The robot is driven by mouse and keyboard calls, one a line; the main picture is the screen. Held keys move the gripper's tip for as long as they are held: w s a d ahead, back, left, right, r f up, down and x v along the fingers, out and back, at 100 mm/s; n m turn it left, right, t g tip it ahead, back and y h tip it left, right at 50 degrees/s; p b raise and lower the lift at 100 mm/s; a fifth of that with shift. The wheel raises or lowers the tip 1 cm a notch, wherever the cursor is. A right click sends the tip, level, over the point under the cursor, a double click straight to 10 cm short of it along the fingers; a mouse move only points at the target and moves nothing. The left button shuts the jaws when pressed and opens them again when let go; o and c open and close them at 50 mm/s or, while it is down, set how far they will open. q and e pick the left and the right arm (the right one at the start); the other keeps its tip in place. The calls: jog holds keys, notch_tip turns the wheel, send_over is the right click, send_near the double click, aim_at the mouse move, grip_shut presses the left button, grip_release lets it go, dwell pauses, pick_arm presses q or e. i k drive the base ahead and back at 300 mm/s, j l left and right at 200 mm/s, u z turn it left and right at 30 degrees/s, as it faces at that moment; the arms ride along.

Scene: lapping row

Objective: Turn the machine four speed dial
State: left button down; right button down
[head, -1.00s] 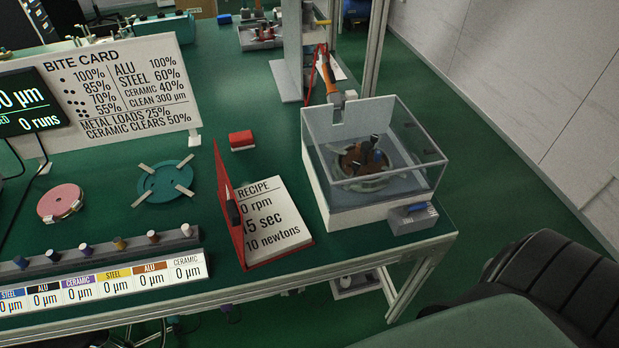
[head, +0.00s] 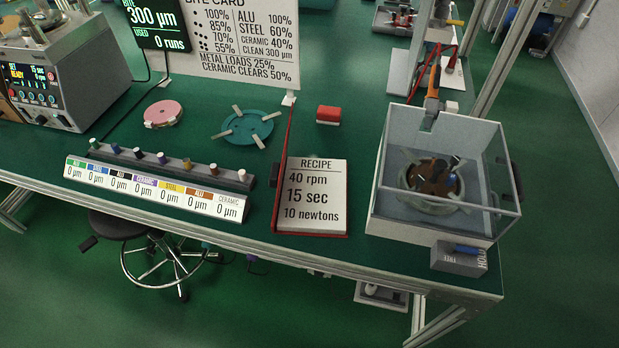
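A grey lapping machine (head: 65,70) stands on the bench at the far left, partly cut off by the picture edge. Its front has a small lit display (head: 24,74) that reads READY and 15 sec, though some text is too small to read. A row of small round controls (head: 33,96) sits under the display. I cannot tell which is the speed dial, and no machine number is legible. A recipe card (head: 315,190) on the bench reads 40 rpm, 15 sec, 10 newtons. Neither of my grippers is in view.
A clear-walled box (head: 440,215) stands at the bench's right end. A rack of small pegs (head: 175,162) with labels lies along the front edge. A pink disc (head: 163,113), a teal disc (head: 247,129) and a red block (head: 328,114) lie behind. A stool (head: 120,227) stands below the bench.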

aim_at(41, 119)
jog(key=i+j+z, duration=0.1)
jog(key=j, duration=0.9)
jog(key=i+j+z, duration=0.1)
jog(key=j, duration=0.9)
